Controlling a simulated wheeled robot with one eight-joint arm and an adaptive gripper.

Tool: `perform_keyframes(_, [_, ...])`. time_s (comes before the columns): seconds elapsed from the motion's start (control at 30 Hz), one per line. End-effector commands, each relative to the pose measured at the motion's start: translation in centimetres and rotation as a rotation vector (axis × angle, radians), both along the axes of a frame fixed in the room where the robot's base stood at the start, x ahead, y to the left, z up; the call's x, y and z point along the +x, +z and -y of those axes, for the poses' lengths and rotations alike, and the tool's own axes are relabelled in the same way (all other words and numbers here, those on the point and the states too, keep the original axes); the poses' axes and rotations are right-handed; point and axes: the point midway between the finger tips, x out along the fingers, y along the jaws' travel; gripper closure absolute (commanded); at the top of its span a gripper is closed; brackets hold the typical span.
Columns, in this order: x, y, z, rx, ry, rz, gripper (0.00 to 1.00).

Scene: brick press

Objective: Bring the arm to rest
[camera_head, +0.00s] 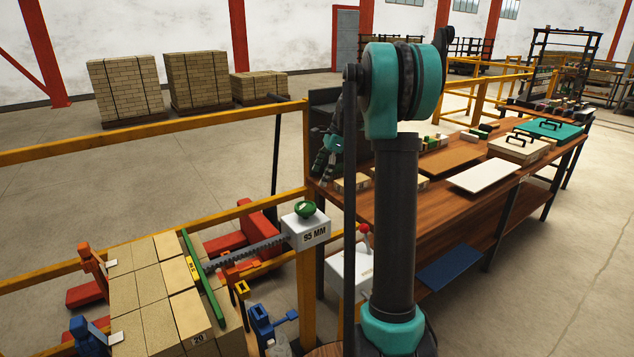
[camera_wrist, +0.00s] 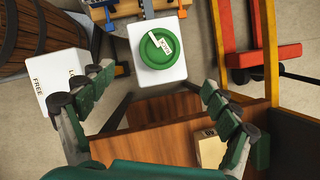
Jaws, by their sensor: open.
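My gripper (camera_wrist: 158,82) is open, with its two dark-and-green fingers spread wide at left and right in the wrist view. Nothing is between them. In the head view my gripper (camera_head: 329,160) hangs beside my dark arm column, near the left end of the wooden workbench (camera_head: 372,213). In the wrist view a round green knob (camera_wrist: 160,48) on a white box (camera_wrist: 172,76) lies beyond the fingertips, apart from them. The green knob (camera_head: 305,209) also tops the white box (camera_head: 306,235) in the head view.
Yellow rails (camera_head: 150,136) run along the left. Stacked tan bricks (camera_head: 150,290) stand low beside a green bar (camera_head: 204,276). Boards, a white panel (camera_head: 485,175) and a teal case (camera_head: 547,128) lie on the bench. The wrist view shows a barrel (camera_wrist: 35,38) at upper left.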

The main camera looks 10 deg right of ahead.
Motion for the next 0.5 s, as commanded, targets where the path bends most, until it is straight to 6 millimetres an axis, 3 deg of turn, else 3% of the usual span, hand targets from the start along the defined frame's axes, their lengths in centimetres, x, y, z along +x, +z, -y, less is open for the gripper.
perform_keyframes(0.33, [-0.3,0.0,-0.1,-0.004,0.011,0.008,0.11])
perform_keyframes(0.5, [-2.9,-0.8,-0.7,-0.04,0.117,0.075,0.11])
